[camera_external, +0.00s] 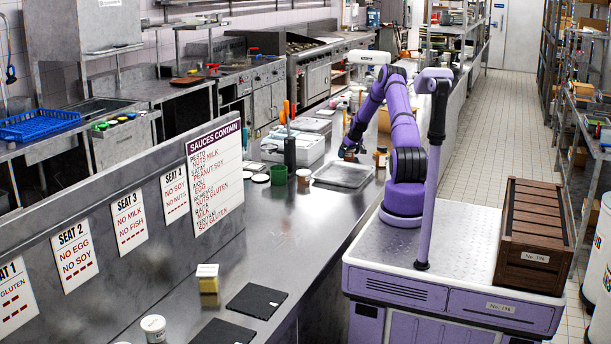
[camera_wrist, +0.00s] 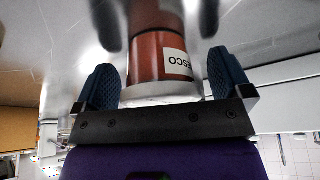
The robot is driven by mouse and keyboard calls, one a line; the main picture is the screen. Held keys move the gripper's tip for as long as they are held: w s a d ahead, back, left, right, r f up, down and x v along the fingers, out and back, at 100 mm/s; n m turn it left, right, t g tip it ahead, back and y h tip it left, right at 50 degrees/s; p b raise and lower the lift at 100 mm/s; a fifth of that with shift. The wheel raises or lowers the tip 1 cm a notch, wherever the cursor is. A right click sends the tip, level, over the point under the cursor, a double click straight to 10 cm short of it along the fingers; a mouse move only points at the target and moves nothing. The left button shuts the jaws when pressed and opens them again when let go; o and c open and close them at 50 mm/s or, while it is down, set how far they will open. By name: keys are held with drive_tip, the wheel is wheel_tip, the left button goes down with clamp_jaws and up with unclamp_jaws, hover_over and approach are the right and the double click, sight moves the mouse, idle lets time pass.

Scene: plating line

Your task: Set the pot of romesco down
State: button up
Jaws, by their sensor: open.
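The pot of romesco (camera_wrist: 146,55) is reddish-brown with a pale lid and a white label on which "ESCO" reads upside down. It stands between the two blue fingers of my gripper (camera_wrist: 163,82), its lid end towards the palm. The fingers are open, with a gap showing on each side of the pot. The pot's far end meets its reflection in the steel surface, so it appears to rest there. In the external view my gripper (camera_external: 350,149) is low over the counter's far part, and the pot is too small there to make out clearly.
A grey tray (camera_external: 343,174) lies on the steel counter (camera_external: 290,235) just in front of my gripper. A small brown jar (camera_external: 381,151) stands to its right. The counter's middle is clear.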

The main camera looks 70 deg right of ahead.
drive_tip(key=shift+r, duration=0.1)
drive_tip(key=v, duration=1.2)
drive_tip(key=w+a+r+n, duration=0.1)
drive_tip(key=w+a+r, duration=0.2)
drive_tip(key=a+r, duration=0.35)
drive_tip(key=w+a+r+n, duration=0.1)
drive_tip(key=w+a+r, duration=0.2)
drive_tip(key=a+r, duration=0.3)
drive_tip(key=a+r+n, duration=0.1)
drive_tip(key=a+r, duration=0.4)
drive_tip(key=a, duration=0.6)
drive_tip(key=a+r, duration=0.5)
drive_tip(key=a, duration=0.5)
drive_tip(key=s+a+r+n, duration=0.1)
drive_tip(key=s+a+r, duration=0.2)
drive_tip(key=s+a, duration=0.35)
drive_tip(key=s+a+r, duration=0.3)
drive_tip(key=a, duration=0.7)
drive_tip(key=s+a+y, duration=0.1)
drive_tip(key=s+a, duration=0.4)
drive_tip(key=s, duration=0.3)
drive_tip(key=s+a+f+n+t+y, duration=0.1)
drive_tip(key=s+a, duration=0.4)
drive_tip(key=s, duration=0.3)
drive_tip(key=shift+s+a+f, duration=0.2)
drive_tip(key=shift+a, duration=0.15)
